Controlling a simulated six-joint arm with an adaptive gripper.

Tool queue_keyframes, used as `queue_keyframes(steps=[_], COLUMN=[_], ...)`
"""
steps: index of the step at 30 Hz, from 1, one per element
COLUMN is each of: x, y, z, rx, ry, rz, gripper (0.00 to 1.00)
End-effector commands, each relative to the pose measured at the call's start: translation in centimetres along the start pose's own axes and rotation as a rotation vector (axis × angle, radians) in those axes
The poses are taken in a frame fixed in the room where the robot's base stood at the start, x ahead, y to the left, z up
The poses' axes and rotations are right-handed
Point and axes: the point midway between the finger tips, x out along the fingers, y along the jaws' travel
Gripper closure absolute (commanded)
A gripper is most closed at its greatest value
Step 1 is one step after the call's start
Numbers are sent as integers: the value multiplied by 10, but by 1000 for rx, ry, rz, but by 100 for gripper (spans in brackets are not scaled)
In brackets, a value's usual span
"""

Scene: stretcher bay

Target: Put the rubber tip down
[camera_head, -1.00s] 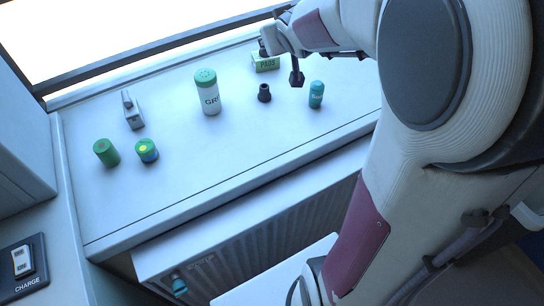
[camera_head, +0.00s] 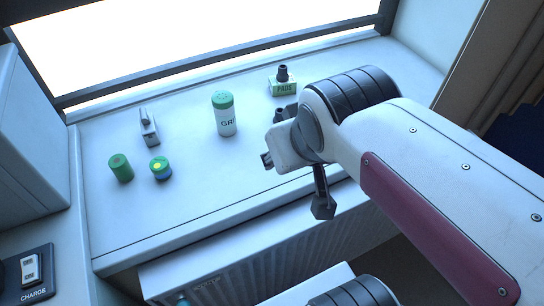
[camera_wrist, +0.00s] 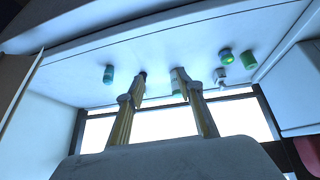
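A black rubber tip (camera_head: 282,72) stands upright on top of the small green-and-white PADS box (camera_head: 284,90). A second dark piece (camera_head: 279,114) shows on the sill just behind my gripper, partly hidden by it. My gripper (camera_head: 294,184) is in front of these, apart from the box, with its fingers spread and nothing between them. In the wrist view my gripper (camera_wrist: 165,88) also shows wide open and empty. A dark piece (camera_wrist: 143,75) shows beside the left fingertip there; I cannot tell which of the two it is.
A white shaker with a green lid (camera_head: 225,118), a grey-white clip-like piece (camera_head: 149,130), a green cylinder (camera_head: 121,170) and a green-blue pot (camera_head: 160,170) stand on the sill (camera_head: 200,195). A teal bottle (camera_wrist: 109,74) shows in the wrist view. The front left sill is clear.

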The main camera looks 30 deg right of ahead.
Motion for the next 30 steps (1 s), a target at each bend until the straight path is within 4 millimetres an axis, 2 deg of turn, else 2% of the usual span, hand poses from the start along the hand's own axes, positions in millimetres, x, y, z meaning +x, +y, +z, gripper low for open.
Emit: queue_keyframes(steps=[3,9,30], x=[-11,-19,-20], y=[-13,-24,-26], z=[24,48,50], rx=[-16,-30,-32], ry=[-32,-68,-73], rz=[-39,-76,-80], gripper=[64,64,64])
